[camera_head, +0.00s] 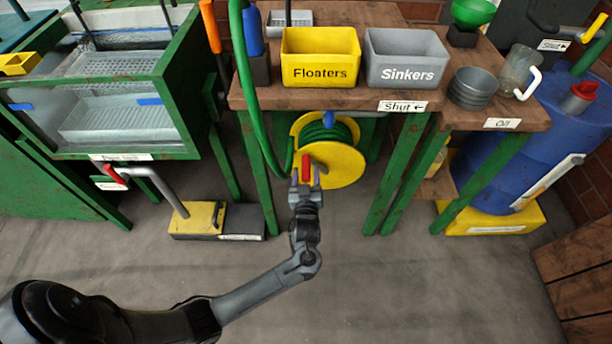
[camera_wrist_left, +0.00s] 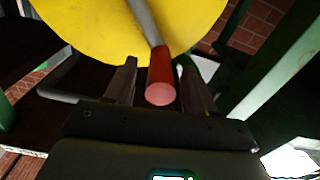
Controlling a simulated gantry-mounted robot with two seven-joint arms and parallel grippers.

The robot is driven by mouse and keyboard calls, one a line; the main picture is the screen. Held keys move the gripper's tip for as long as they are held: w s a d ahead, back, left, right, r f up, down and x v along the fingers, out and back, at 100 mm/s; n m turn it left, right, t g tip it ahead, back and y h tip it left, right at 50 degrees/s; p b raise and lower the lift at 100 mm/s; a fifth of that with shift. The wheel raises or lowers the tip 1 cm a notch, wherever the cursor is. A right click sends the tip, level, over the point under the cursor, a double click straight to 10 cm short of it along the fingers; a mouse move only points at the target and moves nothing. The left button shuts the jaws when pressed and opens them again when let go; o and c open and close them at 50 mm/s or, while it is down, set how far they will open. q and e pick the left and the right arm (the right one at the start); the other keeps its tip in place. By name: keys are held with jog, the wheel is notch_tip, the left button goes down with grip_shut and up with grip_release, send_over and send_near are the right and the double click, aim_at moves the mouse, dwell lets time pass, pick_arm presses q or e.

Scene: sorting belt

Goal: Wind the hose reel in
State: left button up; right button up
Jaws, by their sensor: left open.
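The yellow hose reel (camera_head: 343,166) with green hose hangs under the wooden bench in the head view. Its near yellow disc also fills the top of the left wrist view (camera_wrist_left: 100,25). The crank has a red handle (camera_head: 306,168) on a grey arm and points towards me. My left gripper (camera_head: 305,180) is open in front of the reel. In the left wrist view its fingers (camera_wrist_left: 155,85) stand either side of the red handle (camera_wrist_left: 161,80), with a gap visible on the left. Contact on the right side is hard to tell. My right gripper is not in view.
Green bench legs (camera_head: 402,172) stand on both sides of the reel. Green hose (camera_head: 247,90) runs up at the left. A yellow Floaters bin (camera_head: 320,55) and grey Sinkers bin (camera_head: 405,58) sit on the bench. A yellow-black pedal box (camera_head: 200,220) stands at left. The front floor is clear.

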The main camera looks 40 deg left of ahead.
pick_arm(q)
jog(key=shift+w+a, duration=0.25)
jog(key=shift+w, duration=0.05)
grip_shut()
dwell(0.3)
